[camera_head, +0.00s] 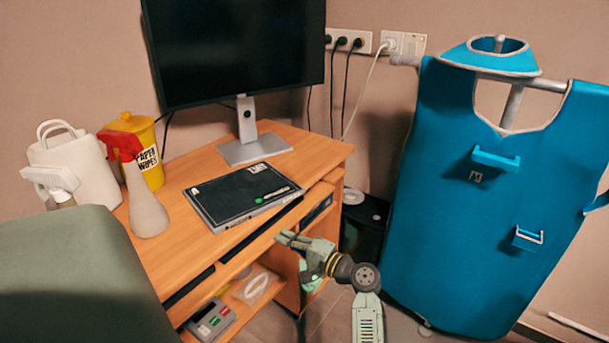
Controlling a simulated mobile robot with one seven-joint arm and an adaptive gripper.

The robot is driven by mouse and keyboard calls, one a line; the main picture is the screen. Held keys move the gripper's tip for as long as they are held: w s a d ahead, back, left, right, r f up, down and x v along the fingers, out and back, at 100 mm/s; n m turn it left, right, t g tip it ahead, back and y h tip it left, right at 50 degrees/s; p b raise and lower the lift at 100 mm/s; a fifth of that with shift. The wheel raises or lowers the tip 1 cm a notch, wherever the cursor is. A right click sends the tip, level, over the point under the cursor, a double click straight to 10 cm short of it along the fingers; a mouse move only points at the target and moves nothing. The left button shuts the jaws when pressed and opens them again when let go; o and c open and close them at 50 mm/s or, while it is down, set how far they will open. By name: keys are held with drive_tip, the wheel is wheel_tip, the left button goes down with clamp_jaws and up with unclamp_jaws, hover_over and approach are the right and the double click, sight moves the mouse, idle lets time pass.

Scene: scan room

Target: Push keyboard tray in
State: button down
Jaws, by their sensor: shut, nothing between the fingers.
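The wooden keyboard tray (236,255) runs under the front of the desk top. Its front edge sticks out a little past the desk top, and dark strips show between the two. Most of the tray is hidden under the desk top. My gripper (283,238) is shut and empty, at the front of the desk near the right half of the tray's edge. Its fingertips point left toward the tray; I cannot tell whether they touch it.
The desk (318,148) holds a monitor (240,50), a dark flat case (243,193), a spray bottle (147,205) and a yellow wipes tub (150,160). A lower shelf holds a grey device (209,320). A blue apron (470,200) hangs at right. A green-grey surface (70,270) fills the lower left.

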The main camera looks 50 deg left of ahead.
drive_tip(key=shift+x, duration=1.15)
drive_tip(key=shift+a+r, duration=0.1)
